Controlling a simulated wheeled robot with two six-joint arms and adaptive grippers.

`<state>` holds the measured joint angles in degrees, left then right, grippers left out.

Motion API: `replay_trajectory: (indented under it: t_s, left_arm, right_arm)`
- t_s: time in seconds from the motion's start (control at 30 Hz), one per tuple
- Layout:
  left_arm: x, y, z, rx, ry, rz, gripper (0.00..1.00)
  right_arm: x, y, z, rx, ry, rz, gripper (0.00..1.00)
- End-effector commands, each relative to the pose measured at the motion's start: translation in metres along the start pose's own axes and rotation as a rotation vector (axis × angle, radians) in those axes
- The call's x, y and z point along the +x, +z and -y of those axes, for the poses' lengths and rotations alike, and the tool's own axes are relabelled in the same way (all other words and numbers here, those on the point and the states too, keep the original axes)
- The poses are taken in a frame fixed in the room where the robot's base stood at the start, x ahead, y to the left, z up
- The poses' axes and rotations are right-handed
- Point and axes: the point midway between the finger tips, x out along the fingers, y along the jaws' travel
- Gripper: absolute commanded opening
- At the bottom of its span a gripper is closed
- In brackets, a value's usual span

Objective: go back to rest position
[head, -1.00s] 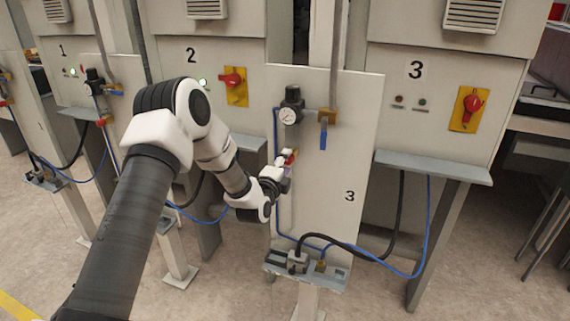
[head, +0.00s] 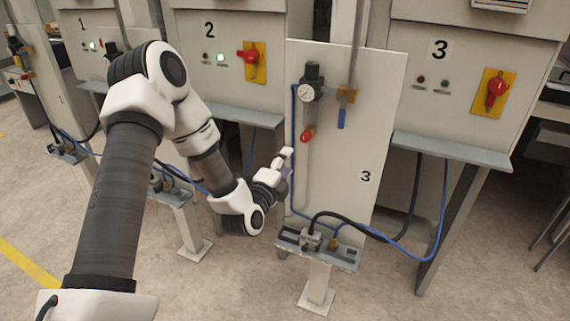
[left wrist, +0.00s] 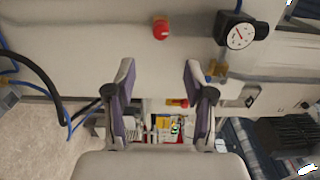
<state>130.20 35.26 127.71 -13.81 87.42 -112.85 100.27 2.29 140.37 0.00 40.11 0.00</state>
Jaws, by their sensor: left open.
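My left gripper (head: 286,162) is to the left of the upright panel marked 3 (head: 372,130), low beside its left edge. It is open and empty; in the left wrist view its two purple-padded fingers (left wrist: 156,85) stand apart with nothing between them. A red knob (head: 306,135) on the panel is just above and right of the gripper, apart from it. The red knob also shows in the left wrist view (left wrist: 161,29), beyond the fingertips. My right gripper is not in view.
A pressure gauge (head: 307,93) and a blue-handled valve (head: 342,117) are on the panel. A grey bracket (head: 345,256) with black and blue hoses is below. Cabinet 3 (head: 458,50) with a red switch (head: 496,88) stands behind, cabinet 2 (head: 190,60) to the left. Floor is open at lower left.

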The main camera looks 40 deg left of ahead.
Motion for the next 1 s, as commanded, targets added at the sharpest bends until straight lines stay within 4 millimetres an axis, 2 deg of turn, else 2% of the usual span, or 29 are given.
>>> replay_trajectory:
  t_s: [0.43, 0.53, 0.57, 0.63, 0.67, 0.7, 0.77, 0.8, 0.87, 0.9, 0.97, 1.0]
  left_arm:
    - [0.0, 0.0, -0.003, 0.001, 0.005, 0.0, 0.54]
    - [-0.005, -0.008, -0.027, 0.029, 0.051, -0.021, 0.54]
    - [-0.008, -0.016, -0.039, 0.05, 0.075, -0.042, 0.54]
    - [-0.023, -0.041, -0.076, 0.106, 0.156, -0.105, 0.54]
    - [-0.033, -0.052, -0.096, 0.131, 0.205, -0.135, 0.54]
    - [-0.05, -0.067, -0.123, 0.15, 0.287, -0.178, 0.54]
    - [-0.08, -0.086, -0.166, 0.114, 0.435, -0.222, 0.54]
    - [-0.103, -0.097, -0.193, 0.062, 0.544, -0.236, 0.54]
    - [-0.142, -0.108, -0.23, -0.04, 0.72, -0.222, 0.54]
    - [-0.171, -0.113, -0.253, -0.12, 0.844, -0.188, 0.54]
    - [-0.217, -0.116, -0.281, -0.26, 1.034, -0.084, 0.54]
    - [-0.248, -0.115, -0.295, -0.36, 1.15, 0.021, 0.54]
  right_arm:
    - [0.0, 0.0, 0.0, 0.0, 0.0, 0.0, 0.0]
    - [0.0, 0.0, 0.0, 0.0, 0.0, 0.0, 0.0]
    - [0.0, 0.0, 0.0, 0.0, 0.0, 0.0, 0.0]
    - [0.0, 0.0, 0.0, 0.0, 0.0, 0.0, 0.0]
    - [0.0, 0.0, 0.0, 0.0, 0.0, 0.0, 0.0]
    - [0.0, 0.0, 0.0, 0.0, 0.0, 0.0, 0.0]
    - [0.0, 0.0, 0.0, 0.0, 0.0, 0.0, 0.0]
    - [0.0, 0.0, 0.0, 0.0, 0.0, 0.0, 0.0]
    - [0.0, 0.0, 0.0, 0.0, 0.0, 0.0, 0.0]
    - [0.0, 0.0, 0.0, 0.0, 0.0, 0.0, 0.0]
    - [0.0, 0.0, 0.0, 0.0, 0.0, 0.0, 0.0]
    - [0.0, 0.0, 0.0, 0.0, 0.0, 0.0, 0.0]
